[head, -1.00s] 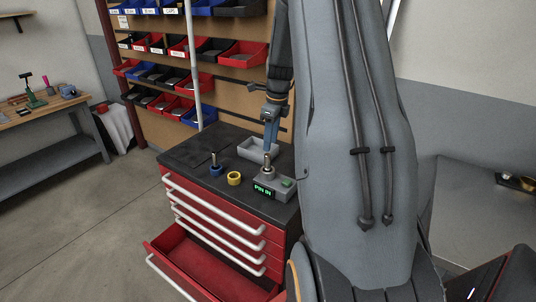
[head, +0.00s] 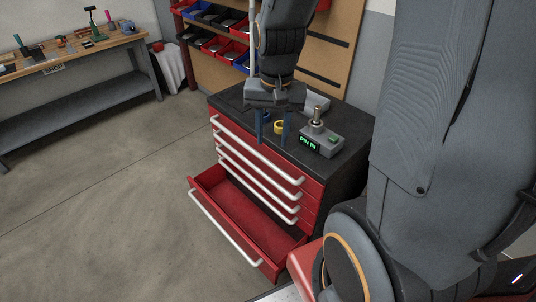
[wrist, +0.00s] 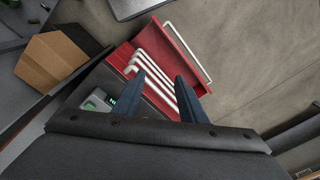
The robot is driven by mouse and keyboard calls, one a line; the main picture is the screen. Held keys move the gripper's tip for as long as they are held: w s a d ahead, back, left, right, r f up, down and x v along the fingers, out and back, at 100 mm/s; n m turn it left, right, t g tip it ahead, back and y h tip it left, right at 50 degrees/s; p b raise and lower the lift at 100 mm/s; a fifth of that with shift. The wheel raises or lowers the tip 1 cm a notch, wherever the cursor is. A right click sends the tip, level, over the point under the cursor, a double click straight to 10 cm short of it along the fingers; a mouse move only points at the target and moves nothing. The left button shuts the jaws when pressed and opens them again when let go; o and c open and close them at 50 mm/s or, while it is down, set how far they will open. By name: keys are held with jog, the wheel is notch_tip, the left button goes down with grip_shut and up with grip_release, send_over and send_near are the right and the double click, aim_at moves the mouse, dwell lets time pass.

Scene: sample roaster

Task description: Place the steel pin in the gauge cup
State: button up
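The steel pin (head: 317,114) stands upright on the grey gauge block (head: 322,141) on the black cabinet top, and its lower end is hidden in the cup there. The gauge's display (head: 309,144) reads "PIN IN" in green. My gripper (head: 272,138) is open with nothing between its fingers, left of the gauge and in front of the cabinet top in the head view. In the wrist view my gripper (wrist: 163,78) is also open and empty, with the gauge block (wrist: 96,101) at the lower left.
A yellow ring (head: 279,127) lies on the top behind my fingers; a blue holder is mostly hidden there. A grey tray (head: 318,103) stands behind the gauge. The red cabinet's bottom drawer (head: 245,215) is pulled out, empty. The floor (head: 110,215) at left is clear.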

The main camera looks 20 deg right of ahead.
jog(key=s+a+n, duration=0.4)
jog(key=s+n, duration=0.1)
jog(key=shift+s+f+n, duration=0.4)
jog(key=shift+f, duration=0.05)
